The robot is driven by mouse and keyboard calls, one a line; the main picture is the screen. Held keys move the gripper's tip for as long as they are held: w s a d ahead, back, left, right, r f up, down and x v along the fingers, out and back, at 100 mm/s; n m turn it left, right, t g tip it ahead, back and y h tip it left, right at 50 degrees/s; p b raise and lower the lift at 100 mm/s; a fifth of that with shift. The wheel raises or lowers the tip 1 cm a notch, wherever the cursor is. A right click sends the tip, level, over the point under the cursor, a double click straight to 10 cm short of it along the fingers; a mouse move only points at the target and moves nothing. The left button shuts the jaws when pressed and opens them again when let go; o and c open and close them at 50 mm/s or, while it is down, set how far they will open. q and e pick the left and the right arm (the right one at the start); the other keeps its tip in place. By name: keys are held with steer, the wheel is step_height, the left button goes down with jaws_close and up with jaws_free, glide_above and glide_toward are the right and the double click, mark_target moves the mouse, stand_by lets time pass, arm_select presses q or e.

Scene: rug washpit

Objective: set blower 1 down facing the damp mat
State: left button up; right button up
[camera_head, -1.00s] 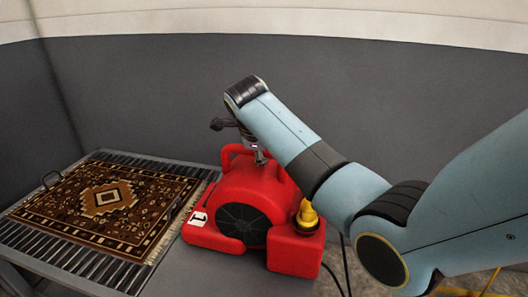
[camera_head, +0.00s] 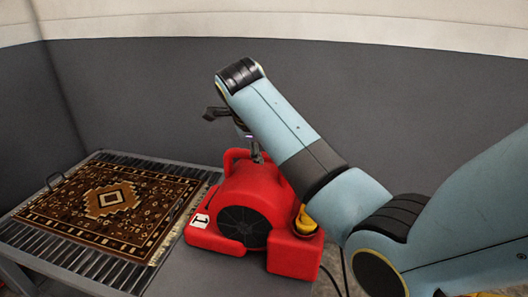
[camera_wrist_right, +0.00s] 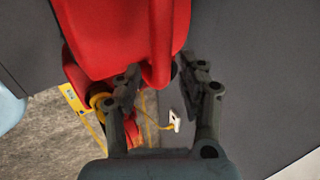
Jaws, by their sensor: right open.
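Blower 1 (camera_head: 255,195) is red, with a dark round side grille and a white "1" label. It stands upright on the grey table, just right of the patterned brown mat (camera_head: 150,203); its low front end with the label points left toward the mat. My right gripper (camera_head: 257,156) is over the blower's top handle, mostly hidden by my arm. In the right wrist view, the right gripper (camera_wrist_right: 160,72) is open, its fingers apart on either side of the red handle (camera_wrist_right: 160,40). My left gripper is not in view.
The mat lies on a dark slatted rack (camera_head: 75,262) with metal handles. A grey wall (camera_head: 130,90) stands close behind. A yellow part (camera_head: 305,220) sits at the blower's right side, with a dark cable hanging below. In the wrist view, a yellow cord (camera_wrist_right: 150,120) runs past the gripper.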

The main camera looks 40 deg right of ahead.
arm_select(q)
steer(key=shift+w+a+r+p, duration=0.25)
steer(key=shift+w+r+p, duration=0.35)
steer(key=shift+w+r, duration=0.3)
arm_select(e)
steer(key=v, duration=0.6)
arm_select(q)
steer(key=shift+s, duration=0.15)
